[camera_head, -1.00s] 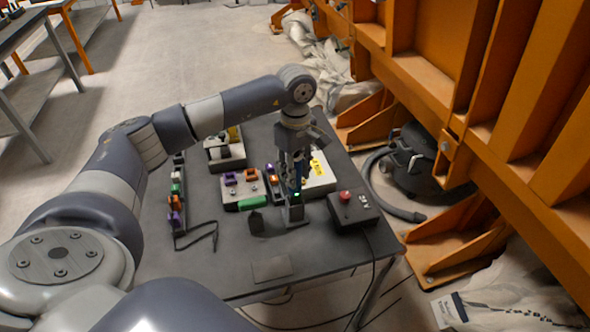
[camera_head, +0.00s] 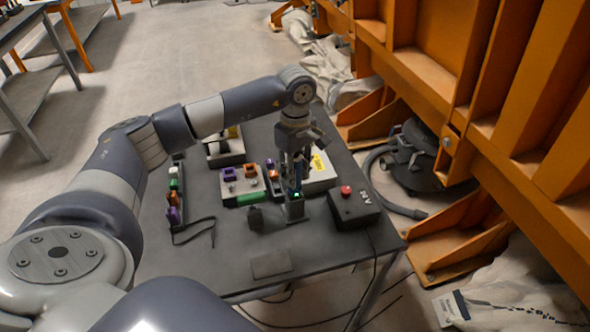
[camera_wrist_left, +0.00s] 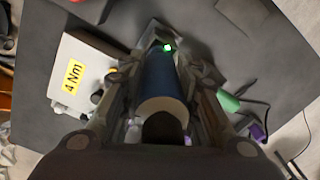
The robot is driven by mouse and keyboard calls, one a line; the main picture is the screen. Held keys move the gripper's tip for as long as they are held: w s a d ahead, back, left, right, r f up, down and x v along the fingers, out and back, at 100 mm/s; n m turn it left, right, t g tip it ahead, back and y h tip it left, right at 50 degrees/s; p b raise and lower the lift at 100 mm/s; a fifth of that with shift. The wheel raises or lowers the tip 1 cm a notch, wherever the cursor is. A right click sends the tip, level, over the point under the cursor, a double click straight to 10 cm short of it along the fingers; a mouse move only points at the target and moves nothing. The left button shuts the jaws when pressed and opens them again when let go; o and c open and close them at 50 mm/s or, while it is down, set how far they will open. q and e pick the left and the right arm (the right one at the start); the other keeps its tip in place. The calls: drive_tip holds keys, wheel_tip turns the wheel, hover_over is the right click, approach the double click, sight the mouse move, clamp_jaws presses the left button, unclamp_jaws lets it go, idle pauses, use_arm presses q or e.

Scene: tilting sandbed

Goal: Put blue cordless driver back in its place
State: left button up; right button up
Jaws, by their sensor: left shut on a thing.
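The blue cordless driver (camera_wrist_left: 158,78) is in my left gripper (camera_wrist_left: 160,100), with the fingers on both sides of it. In the head view the left gripper (camera_head: 296,168) points down, and a strip of the blue driver (camera_head: 298,173) shows between its fingers. A grey holder (camera_head: 295,210) stands on the table right below the gripper, with a green light beside the driver's lower end. The wrist view shows the driver's far end at this holder (camera_wrist_left: 152,35). I cannot tell whether it is fully seated. My right gripper is not in view.
A pale box with a yellow label (camera_head: 319,164) stands close behind the gripper. A black box with a red button (camera_head: 346,191) is to the right. A green cylinder (camera_head: 252,198) and small black object (camera_head: 256,219) lie left. The table's front (camera_head: 215,275) is mostly clear.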

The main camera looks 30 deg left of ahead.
use_arm(q)
drive_tip(key=shift+f+b, duration=0.4)
drive_tip(key=shift+f, duration=0.1)
drive_tip(key=o, duration=1.7)
drive_tip(key=shift+r, duration=0.1)
drive_tip(key=shift+r+p, duration=2.4)
drive_tip(key=shift+r, duration=1.5)
